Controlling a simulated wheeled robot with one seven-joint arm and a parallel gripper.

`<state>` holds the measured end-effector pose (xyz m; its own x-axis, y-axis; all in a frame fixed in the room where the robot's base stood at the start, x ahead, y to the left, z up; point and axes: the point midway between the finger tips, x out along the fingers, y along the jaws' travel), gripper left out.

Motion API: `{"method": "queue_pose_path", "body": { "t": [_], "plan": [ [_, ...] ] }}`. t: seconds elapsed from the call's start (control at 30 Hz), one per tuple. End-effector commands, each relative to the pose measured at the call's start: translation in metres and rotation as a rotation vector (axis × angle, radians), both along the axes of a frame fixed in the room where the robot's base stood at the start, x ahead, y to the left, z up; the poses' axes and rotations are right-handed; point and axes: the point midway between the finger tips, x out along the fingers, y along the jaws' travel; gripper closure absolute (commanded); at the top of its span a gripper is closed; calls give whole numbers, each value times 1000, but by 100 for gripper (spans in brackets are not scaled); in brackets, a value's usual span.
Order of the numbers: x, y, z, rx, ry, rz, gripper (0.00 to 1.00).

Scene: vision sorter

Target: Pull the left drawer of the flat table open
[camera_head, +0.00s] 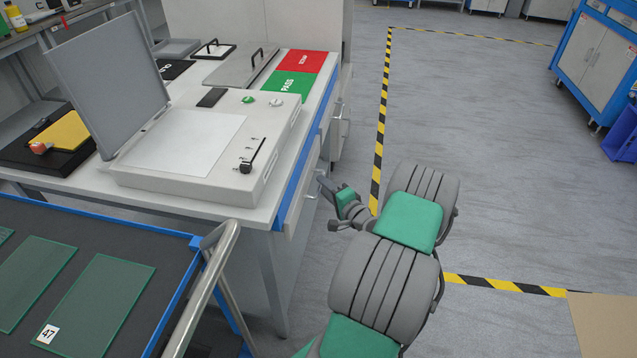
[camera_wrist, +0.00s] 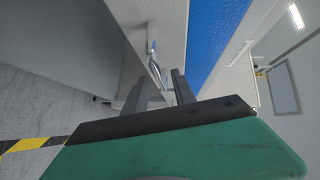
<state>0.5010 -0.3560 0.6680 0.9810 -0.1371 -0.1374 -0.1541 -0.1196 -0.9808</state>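The flat table (camera_head: 222,201) is a pale workbench with a blue front edge, at the left of the head view. Its left drawer (camera_head: 297,207) is the nearer one and looks closed. In the wrist view its pale front (camera_wrist: 172,22) lies beside the blue edge and bears a slim metal handle (camera_wrist: 153,62). My gripper (camera_head: 325,187) is just outside this drawer front. In the wrist view my gripper (camera_wrist: 158,82) has its two dark fingers apart, with the handle's lower end lined up between them. I cannot tell whether they touch it.
A white box with a raised lid (camera_head: 108,82) stands on the tabletop, near red and green mats (camera_head: 289,82). A cart with a tubular handle (camera_head: 205,285) stands at the near left. Open grey floor (camera_head: 500,180) with striped tape lies to the right.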

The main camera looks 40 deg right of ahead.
Motion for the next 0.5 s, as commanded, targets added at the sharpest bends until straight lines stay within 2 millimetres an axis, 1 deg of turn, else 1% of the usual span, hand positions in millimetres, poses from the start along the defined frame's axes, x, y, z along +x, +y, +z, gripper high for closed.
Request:
{"method": "queue_pose_path", "body": {
  "t": [0.03, 0.1, 0.2, 0.43, 0.5],
  "plan": [
    [9, 0, -2, 0, -1, 4, 68],
    [18, -2, -3, -1, 0, 3, 68],
    [25, -3, -4, 0, 1, 2, 68],
    [27, -4, -4, 1, 1, 0, 68],
    [26, -4, -4, 1, 1, 0, 73]
  ]
}}
